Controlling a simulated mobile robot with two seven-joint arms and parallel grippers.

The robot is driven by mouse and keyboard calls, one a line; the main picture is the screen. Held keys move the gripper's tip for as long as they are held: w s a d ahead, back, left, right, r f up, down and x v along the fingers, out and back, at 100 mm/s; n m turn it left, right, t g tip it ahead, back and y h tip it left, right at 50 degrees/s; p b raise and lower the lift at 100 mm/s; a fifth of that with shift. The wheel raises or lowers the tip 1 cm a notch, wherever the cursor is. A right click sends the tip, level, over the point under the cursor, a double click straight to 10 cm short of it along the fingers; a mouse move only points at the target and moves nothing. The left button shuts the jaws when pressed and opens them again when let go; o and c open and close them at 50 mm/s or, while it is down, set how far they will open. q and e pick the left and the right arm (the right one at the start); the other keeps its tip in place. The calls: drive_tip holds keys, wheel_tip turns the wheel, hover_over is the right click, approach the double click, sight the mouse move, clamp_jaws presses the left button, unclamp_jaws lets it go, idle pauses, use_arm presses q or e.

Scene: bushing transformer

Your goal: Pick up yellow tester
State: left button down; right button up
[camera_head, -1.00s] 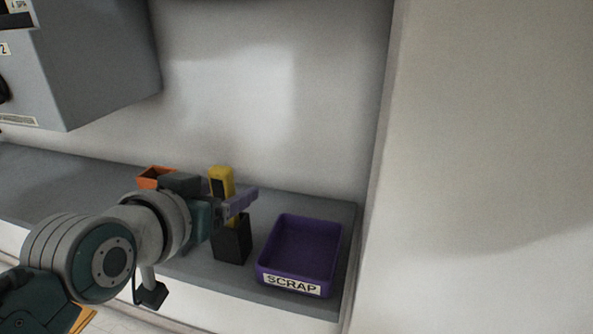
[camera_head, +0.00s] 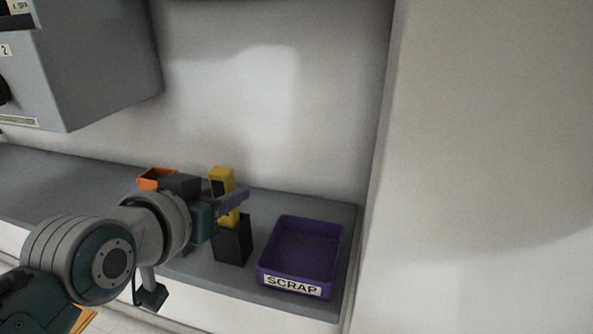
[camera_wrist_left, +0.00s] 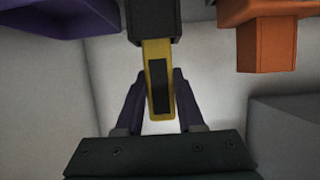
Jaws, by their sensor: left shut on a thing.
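The yellow tester (camera_head: 221,176) stands upright with its lower end in a black holder (camera_head: 232,246) on the grey counter. It has a dark panel on its face. My left gripper (camera_head: 231,194) reaches in from the left, its purple fingers shut on the tester's body above the holder. In the left wrist view the tester (camera_wrist_left: 149,64) lies between the two fingers (camera_wrist_left: 160,88), and the holder (camera_wrist_left: 153,18) is at the top. The tester's bottom is hidden inside the holder. My right gripper is not in view.
A purple bin (camera_head: 289,286) labelled SCRAP stands just right of the holder. An orange bin (camera_head: 149,182) stands behind my left wrist. A grey cabinet (camera_head: 95,60) overhangs at upper left. A wall rises behind the counter (camera_head: 60,180).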

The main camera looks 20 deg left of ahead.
use_arm(q)
wheel_tip(320, 180, up, 28)
drive_tip(key=p, duration=1.5)
drive_tip(key=shift+r, duration=0.25)
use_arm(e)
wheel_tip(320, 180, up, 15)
use_arm(q)
drive_tip(key=shift+f, duration=0.1)
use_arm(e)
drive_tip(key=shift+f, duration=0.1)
